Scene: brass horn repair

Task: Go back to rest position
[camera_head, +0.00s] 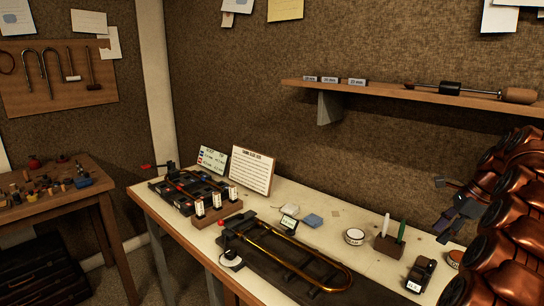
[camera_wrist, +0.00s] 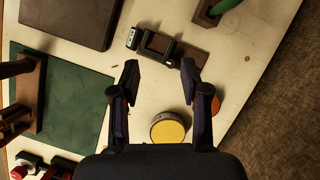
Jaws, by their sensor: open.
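My gripper (camera_head: 441,208) is at the right of the head view, in the air above the right part of the workbench (camera_head: 335,215). It is at the end of my copper-coloured arm. In the wrist view, my gripper (camera_wrist: 160,73) has its two dark fingers spread apart with nothing between them. Below it in the wrist view are a yellow-topped round tin (camera_wrist: 169,130), partly by the right finger, an orange round tin (camera_wrist: 215,105), and a dark block-shaped tool with a pale label (camera_wrist: 156,46). None is held.
A brass slide (camera_head: 340,270) lies in a dark fixture on the bench. A pen holder (camera_head: 388,243), white-lidded tin (camera_head: 355,237) and labelled black tool (camera_head: 420,274) stand toward the right. A wall shelf (camera_head: 400,91) runs above. A side table (camera_head: 60,205) is at left.

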